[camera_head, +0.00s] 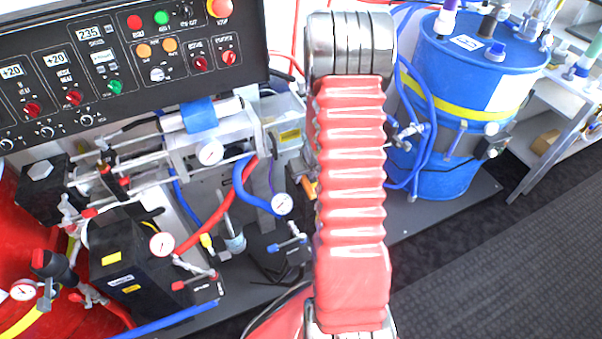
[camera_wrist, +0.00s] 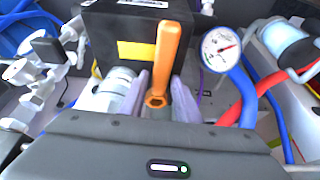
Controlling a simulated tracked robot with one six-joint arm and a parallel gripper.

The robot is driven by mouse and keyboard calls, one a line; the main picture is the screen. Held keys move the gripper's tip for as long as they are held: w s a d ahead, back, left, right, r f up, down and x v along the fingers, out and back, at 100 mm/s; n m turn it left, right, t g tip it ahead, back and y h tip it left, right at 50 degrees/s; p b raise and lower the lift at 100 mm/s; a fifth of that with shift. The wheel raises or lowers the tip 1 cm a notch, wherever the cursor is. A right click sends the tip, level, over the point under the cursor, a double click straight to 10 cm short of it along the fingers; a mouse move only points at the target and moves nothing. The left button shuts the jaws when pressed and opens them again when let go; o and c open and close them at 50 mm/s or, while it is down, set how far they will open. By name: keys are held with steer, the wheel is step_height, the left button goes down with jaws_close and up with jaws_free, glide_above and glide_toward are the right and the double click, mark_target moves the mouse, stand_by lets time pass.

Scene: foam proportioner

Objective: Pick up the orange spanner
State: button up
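The orange spanner (camera_wrist: 168,55) stands out in the wrist view, its handle rising toward the top and its ring end near my gripper. My gripper (camera_wrist: 161,80) is open, with one pale purple finger on each side of the spanner's lower part. A gap shows between the ring and the right finger; whether the left finger touches it I cannot tell. In the head view a small orange piece (camera_head: 308,187), probably the spanner, shows at the left edge of my red arm. My arm hides my gripper there.
A black box with a yellow label (camera_wrist: 120,35) stands behind the spanner. A pressure gauge (camera_wrist: 221,47) with blue and red hoses is close on the right. In the head view, a control panel (camera_head: 120,60) is at left and a blue drum (camera_head: 460,110) at right.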

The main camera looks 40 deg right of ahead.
mark_target(303, 178)
jaws_close()
steer(key=shift+r, duration=0.1)
stand_by(0.4)
steer(key=shift+a+r, duration=0.2)
steer(key=shift+r, duration=3.35)
steer(key=w+a, duration=0.2)
steer(key=a, duration=0.7)
steer(key=w+a, duration=0.3)
steer(key=a, duration=0.6)
steer(key=shift+w+a+f, duration=0.15)
steer(key=shift+w+a, duration=0.15)
steer(key=shift+a, duration=0.1)
